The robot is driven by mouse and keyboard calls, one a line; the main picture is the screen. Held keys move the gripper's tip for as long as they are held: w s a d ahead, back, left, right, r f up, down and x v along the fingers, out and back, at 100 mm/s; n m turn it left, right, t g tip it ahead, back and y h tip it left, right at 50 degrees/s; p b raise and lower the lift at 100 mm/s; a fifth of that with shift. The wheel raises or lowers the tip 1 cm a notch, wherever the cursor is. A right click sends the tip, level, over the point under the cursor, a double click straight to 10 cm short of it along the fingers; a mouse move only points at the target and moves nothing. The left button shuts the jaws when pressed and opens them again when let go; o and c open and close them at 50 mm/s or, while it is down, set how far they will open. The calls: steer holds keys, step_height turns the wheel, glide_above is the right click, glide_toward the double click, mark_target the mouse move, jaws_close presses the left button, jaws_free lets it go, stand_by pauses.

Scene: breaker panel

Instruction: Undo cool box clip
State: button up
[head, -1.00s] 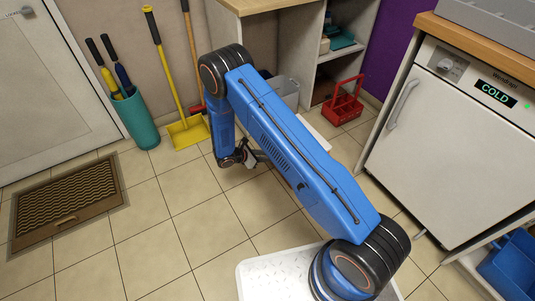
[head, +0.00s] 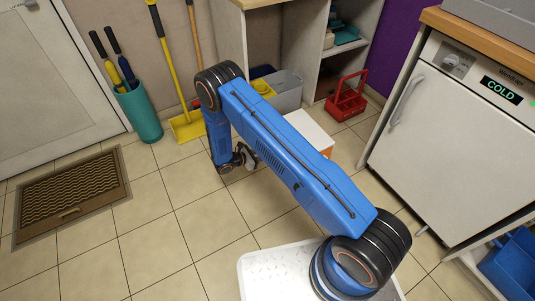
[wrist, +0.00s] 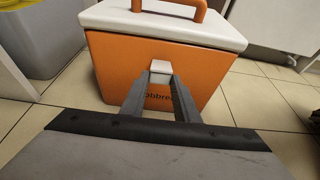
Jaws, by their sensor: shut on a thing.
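The orange cool box (wrist: 115,65) with a white lid (wrist: 160,25) and an orange handle stands on the tiled floor ahead of my gripper in the wrist view. A light clip (wrist: 160,67) sits on its front, just below the lid edge. My gripper (wrist: 160,82) has its two fingertips on either side of the clip and is shut on it. In the head view the cool box (head: 310,130) is partly hidden behind my arm. My gripper (head: 248,158) is low near the floor there, its fingertips hard to make out.
A grey bin (head: 288,92) stands behind the cool box, and a red caddy (head: 346,98) stands to its right. A white appliance (head: 450,135) reading COLD is at the right. Bare tiles lie between.

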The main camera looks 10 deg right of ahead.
steer(key=o, duration=1.1)
steer(key=v, duration=1.7)
steer(key=shift+a+r, duration=0.1)
